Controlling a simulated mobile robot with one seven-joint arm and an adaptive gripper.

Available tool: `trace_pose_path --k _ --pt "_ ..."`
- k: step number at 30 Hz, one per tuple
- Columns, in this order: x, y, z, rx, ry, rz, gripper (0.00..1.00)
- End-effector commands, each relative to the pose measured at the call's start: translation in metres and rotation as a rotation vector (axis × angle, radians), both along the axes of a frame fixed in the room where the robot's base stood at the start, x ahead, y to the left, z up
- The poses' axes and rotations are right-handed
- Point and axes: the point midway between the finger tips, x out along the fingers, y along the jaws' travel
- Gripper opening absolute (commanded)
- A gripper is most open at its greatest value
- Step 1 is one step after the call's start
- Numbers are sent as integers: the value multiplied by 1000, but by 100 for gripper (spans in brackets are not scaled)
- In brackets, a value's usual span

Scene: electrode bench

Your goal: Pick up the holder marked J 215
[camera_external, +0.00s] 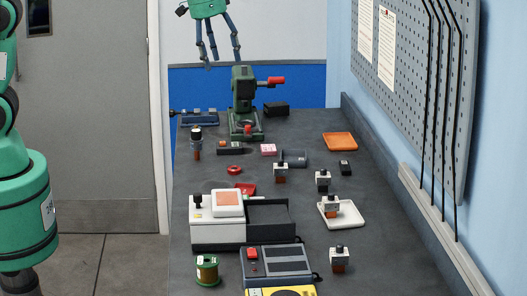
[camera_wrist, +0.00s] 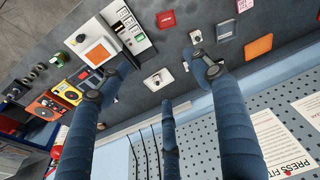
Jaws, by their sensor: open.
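Several small holders with pale blocks, dark tops and brown lower parts stand on the bench; their markings are too small to read, so I cannot tell which is J 215. In the external view one holder (camera_external: 280,171) is mid-bench, one (camera_external: 322,180) is to its right, one (camera_external: 331,206) is on a white tray (camera_external: 351,217), one (camera_external: 339,258) is near the front, and a darker-bodied upright piece (camera_external: 196,142) is at the left. My gripper (camera_external: 217,57) hangs high over the bench's far end, open and empty. In the wrist view its three blue fingers (camera_wrist: 160,85) are spread.
A green press (camera_external: 243,102) with a red handle stands at the back. A white instrument (camera_external: 217,228), an open dark box (camera_external: 268,219), a grey device (camera_external: 276,262) and a spool (camera_external: 207,270) crowd the front. An orange tray (camera_external: 340,141) is at right, near the pegboard wall (camera_external: 420,90).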

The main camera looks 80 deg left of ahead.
Motion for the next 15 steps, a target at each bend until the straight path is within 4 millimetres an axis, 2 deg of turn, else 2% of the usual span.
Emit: trace_pose_path --k 3,15 --pt "25 13 -15 -5 23 18 64" --pt "98 55 -78 -23 88 72 64"
